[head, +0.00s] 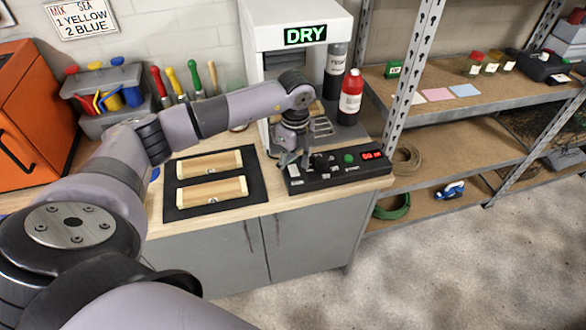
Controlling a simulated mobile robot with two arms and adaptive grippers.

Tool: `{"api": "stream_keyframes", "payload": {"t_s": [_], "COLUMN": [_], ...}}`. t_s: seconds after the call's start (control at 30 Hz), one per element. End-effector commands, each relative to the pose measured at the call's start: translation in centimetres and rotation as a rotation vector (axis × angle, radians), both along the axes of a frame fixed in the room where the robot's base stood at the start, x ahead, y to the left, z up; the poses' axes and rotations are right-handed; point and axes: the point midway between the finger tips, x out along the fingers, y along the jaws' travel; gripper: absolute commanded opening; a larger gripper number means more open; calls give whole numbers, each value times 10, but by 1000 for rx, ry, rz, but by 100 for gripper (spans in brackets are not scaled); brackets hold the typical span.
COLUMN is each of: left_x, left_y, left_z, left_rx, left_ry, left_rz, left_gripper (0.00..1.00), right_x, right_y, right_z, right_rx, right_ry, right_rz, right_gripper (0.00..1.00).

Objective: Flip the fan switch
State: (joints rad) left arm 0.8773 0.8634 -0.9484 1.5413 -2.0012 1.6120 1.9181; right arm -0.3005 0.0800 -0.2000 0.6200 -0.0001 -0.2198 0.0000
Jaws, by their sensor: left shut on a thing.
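The black control panel (340,168) lies at the front of the bench, before the grey dryer box. It carries a green round button (348,157), a red lit display (372,155) and small pale labels too small to read. My left gripper (291,160) points down at the panel's left end, its fingers shut on a small part there, apparently the fan switch. The fingers hide that part, so its position cannot be told. My right gripper is not in view.
The dryer box (258,30) shows a green DRY sign (306,35). A red bottle (350,97) stands right of it. A black mat (172,205) with two wooden pieces lies left of the panel. A metal shelf post (405,90) rises close on the right.

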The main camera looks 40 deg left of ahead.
Motion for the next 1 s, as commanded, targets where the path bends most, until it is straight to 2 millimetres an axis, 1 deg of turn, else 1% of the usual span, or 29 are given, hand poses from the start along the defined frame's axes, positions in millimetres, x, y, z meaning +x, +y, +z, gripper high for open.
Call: {"api": "stream_keyframes", "payload": {"t_s": [1.0], "left_x": [0], "left_y": [0], "left_z": [-16], "left_rx": [0], "left_ry": [0], "left_rz": [0], "left_gripper": [0], "right_x": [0], "right_y": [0], "right_z": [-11], "right_rx": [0], "right_ry": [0], "right_rz": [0], "right_gripper": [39]}}
